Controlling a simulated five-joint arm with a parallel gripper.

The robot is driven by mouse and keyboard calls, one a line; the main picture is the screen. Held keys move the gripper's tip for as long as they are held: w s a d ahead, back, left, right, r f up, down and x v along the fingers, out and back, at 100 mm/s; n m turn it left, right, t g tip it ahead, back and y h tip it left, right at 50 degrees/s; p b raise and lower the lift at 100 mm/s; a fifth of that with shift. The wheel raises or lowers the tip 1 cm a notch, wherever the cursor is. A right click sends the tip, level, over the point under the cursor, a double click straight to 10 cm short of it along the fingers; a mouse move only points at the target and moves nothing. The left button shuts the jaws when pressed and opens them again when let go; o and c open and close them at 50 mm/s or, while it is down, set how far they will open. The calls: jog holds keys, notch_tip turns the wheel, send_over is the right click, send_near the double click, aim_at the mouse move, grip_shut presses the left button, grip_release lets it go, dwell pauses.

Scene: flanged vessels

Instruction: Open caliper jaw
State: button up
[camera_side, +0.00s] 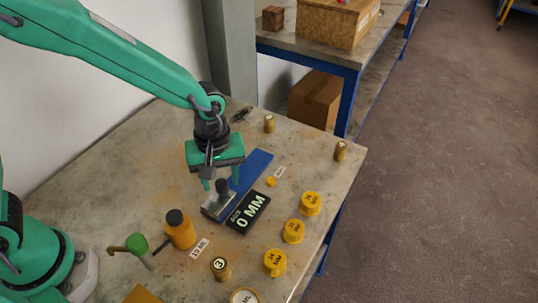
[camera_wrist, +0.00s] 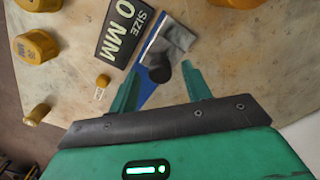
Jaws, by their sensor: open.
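The caliper lies on the table, with a blue bar (camera_side: 253,166) and a grey metal jaw block (camera_side: 213,208) at the bar's near end. A dark round knob (camera_side: 222,185) stands on the block; it also shows in the wrist view (camera_wrist: 160,70). A black display (camera_side: 248,212) beside it reads "SIZE 0 MM"; it shows in the wrist view too (camera_wrist: 122,30). My gripper (camera_side: 220,186) is open, pointing down over the caliper. In the wrist view its green fingertips (camera_wrist: 160,71) are apart, one either side of the knob. I cannot tell whether either touches it.
Yellow flanged caps (camera_side: 293,231) line the right side. An orange bottle (camera_side: 180,230) with a black lid and a green-knobbed valve (camera_side: 137,244) stand at left. Brass cylinders (camera_side: 269,124) stand at the back. A small yellow knob (camera_side: 271,182) sits by the bar.

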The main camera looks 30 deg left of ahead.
jog(key=shift+f, duration=0.45)
grip_shut()
jog(key=shift+w, duration=3.55)
grip_release()
jog(key=shift+r, duration=0.1)
notch_tip(320, 180, up, 8)
